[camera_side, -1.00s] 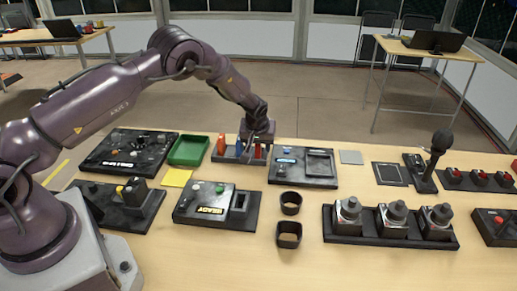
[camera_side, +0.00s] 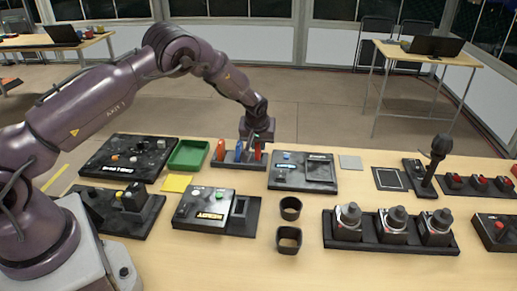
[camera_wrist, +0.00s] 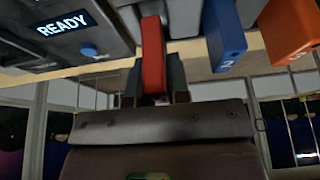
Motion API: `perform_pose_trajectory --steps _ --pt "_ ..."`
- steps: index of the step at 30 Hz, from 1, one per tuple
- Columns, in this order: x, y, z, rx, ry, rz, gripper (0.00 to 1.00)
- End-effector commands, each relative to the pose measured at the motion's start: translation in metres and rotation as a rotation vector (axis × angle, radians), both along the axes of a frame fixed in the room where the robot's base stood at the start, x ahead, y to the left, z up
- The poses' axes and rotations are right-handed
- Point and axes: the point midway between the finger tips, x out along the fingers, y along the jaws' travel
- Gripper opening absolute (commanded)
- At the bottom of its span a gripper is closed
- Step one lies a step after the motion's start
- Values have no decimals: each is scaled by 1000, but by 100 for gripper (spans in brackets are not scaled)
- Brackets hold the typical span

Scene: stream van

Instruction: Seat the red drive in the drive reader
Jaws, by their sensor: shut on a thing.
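The red drive (camera_wrist: 153,55) stands between the fingers of my gripper (camera_wrist: 154,85) in the wrist view. My gripper (camera_side: 257,141) is shut on it from above. In the side view the red drive (camera_side: 258,153) is at the right end of the dark drive rack (camera_side: 238,165), partly hidden by my fingers. I cannot tell whether it is clear of its slot. A black unit with a lit yellow display and an upright open slot (camera_side: 239,207), which looks like the drive reader (camera_side: 203,205), lies nearer the camera; its slot looks empty.
A blue drive (camera_side: 238,150) and an orange drive (camera_side: 221,149) stand in the rack beside the red one. A panel with a blue button (camera_side: 288,171) is close on the right. A green tray (camera_side: 188,154) is left. Two dark cups (camera_side: 289,238) stand right of the reader.

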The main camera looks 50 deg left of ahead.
Motion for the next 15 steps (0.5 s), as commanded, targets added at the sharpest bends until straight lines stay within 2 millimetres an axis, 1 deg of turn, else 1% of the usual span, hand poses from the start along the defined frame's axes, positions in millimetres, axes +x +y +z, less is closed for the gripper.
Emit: perform_pose_trajectory --steps 1,2,5,10,15 --pt "1 0 12 0 -4 0 0" --pt "-4 -2 16 0 -3 0 0" --pt "-20 -6 34 -1 -2 0 0" --pt "-52 -14 73 -1 -4 -2 0" --pt "-89 -23 87 -1 -3 -1 0"
